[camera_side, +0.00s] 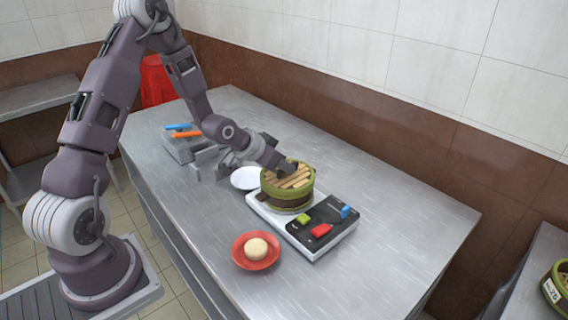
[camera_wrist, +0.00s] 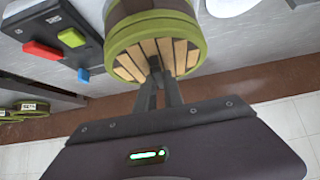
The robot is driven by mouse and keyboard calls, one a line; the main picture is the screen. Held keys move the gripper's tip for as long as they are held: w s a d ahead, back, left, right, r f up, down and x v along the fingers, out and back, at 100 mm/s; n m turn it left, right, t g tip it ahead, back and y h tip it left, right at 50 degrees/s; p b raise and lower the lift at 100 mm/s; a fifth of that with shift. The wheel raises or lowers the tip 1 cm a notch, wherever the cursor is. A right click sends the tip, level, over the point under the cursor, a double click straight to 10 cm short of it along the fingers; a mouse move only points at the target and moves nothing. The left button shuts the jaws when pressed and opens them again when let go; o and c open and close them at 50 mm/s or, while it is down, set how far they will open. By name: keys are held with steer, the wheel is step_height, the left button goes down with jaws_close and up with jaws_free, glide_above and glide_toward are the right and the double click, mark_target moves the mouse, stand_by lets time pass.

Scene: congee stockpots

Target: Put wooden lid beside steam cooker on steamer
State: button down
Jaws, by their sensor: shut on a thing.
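The wooden lid (camera_side: 298,181), with pale slats and a green rim, is on top of the round steamer (camera_side: 285,201), which stands on the steam cooker (camera_side: 322,226) with its dark panel of coloured buttons. My gripper (camera_side: 286,169) is shut on the middle of the lid from above. In the wrist view the lid slats (camera_wrist: 130,66) face me, with my gripper (camera_wrist: 156,74) at their centre and the steamer's side (camera_wrist: 150,7) beyond. The fingers hide the grasped part. I cannot tell whether the lid rests fully on the steamer.
A white plate (camera_side: 244,184) lies just left of the steamer. A red plate (camera_side: 240,262) with a pale bun (camera_side: 256,249) is in front of the cooker. Blue and orange-handled items (camera_side: 184,131) lie at the far left. The table's right side (camera_side: 420,215) is clear.

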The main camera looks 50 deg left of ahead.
steer(key=shift+f, duration=0.1)
steer(key=c, duration=1.4)
jaws_free()
steer(key=v, duration=0.7)
steer(key=s+d+r+g+y, duration=0.2)
steer(key=s+d+r, duration=0.2)
steer(key=s+r, duration=0.4)
steer(key=s+d+r, duration=0.2)
steer(key=s, duration=0.4)
steer(key=s+d+r+g+h, duration=0.1)
steer(key=s+d+r, duration=0.2)
steer(key=s, duration=0.3)
steer(key=s+d+r+h, duration=0.1)
steer(key=s+d+r, duration=0.1)
steer(key=s, duration=0.4)
steer(key=shift+s+d+r, duration=0.4)
steer(key=shift+d, duration=0.2)
